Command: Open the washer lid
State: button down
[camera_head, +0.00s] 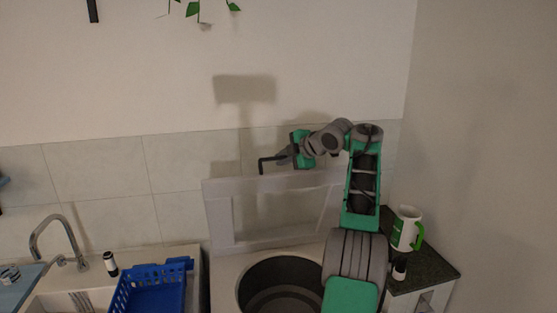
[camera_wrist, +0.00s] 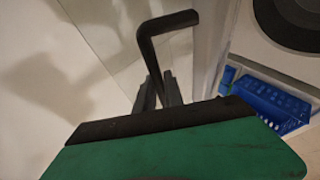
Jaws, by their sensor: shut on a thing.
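The washer (camera_head: 225,272) is a white top-loader with a dark round drum opening (camera_head: 282,285); the opening also shows at the top right of the wrist view (camera_wrist: 292,22). Its lid (camera_head: 222,222) stands raised, nearly upright, against the tiled wall, with the drum uncovered. My gripper (camera_head: 276,160) is at the lid's top edge, and my arm crosses in front of the lid's right side. In the wrist view my gripper (camera_wrist: 158,85) is shut on a dark bent bar (camera_wrist: 148,52). I cannot tell whether the bar touches the lid.
A blue rack (camera_head: 150,290) stands left of the washer, beside a sink with a faucet (camera_head: 62,240) and a small dark-and-white bottle (camera_head: 110,263). A green-and-white mug (camera_head: 405,230) and a small jar (camera_head: 399,270) stand on the dark counter (camera_head: 435,262) at right. The wall is close behind the lid.

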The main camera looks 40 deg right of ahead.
dwell(0.4)
jog(key=c, duration=1.7)
grip_release()
jog(key=shift+a, duration=0.1)
jog(key=shift+c, duration=0.2)
jog(key=v, duration=0.7)
jog(key=shift+s+r, duration=0.25)
jog(key=shift+s, duration=0.05)
